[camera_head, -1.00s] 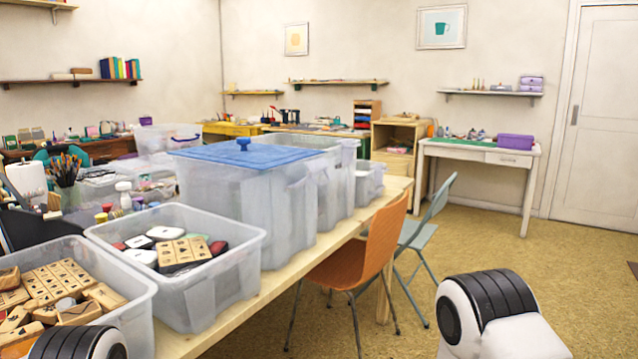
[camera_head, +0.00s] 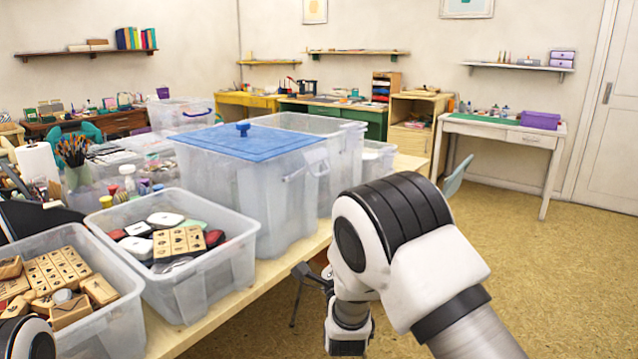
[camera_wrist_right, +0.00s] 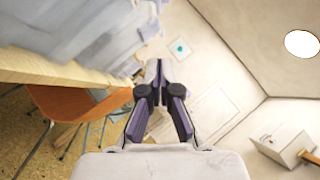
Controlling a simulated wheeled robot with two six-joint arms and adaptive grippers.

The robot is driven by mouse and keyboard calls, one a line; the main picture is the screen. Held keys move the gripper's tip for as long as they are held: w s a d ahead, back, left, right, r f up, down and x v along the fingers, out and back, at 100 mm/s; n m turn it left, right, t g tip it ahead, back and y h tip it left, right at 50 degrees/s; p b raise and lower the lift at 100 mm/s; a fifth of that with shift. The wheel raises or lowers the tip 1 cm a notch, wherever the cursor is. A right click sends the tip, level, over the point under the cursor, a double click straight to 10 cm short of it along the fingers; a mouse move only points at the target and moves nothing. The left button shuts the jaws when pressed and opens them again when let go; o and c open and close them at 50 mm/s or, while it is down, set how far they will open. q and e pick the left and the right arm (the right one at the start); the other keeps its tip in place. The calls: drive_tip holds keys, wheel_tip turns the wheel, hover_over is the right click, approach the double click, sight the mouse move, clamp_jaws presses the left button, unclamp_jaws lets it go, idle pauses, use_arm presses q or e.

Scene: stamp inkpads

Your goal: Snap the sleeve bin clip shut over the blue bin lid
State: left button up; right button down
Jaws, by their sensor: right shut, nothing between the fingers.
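The blue bin lid (camera_head: 250,142), with a round knob, lies on top of a tall translucent bin (camera_head: 225,195) on the table. A pale clip-like part (camera_head: 306,170) shows at the bin's right side, just below the lid edge; I cannot tell for sure whether it is open. My right gripper (camera_head: 303,272) is below and right of the bin, beside the table edge and apart from the lid. In the right wrist view its dark fingers (camera_wrist_right: 158,70) are together and empty, with the bins at upper left. My left gripper is out of view; only a piece of my left arm shows.
In front of the lidded bin stand two open bins, one with stamps and inkpads (camera_head: 180,285), one with wooden stamps (camera_head: 105,325). More clear bins stand behind it. An orange chair (camera_wrist_right: 75,105) is by the table edge. The floor on the right is clear.

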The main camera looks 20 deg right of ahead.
sight(311, 169)
drive_tip(key=shift+w, duration=0.1)
drive_tip(key=w+r, duration=0.6)
drive_tip(key=w, duration=0.5)
drive_tip(key=shift+d+r, duration=0.25)
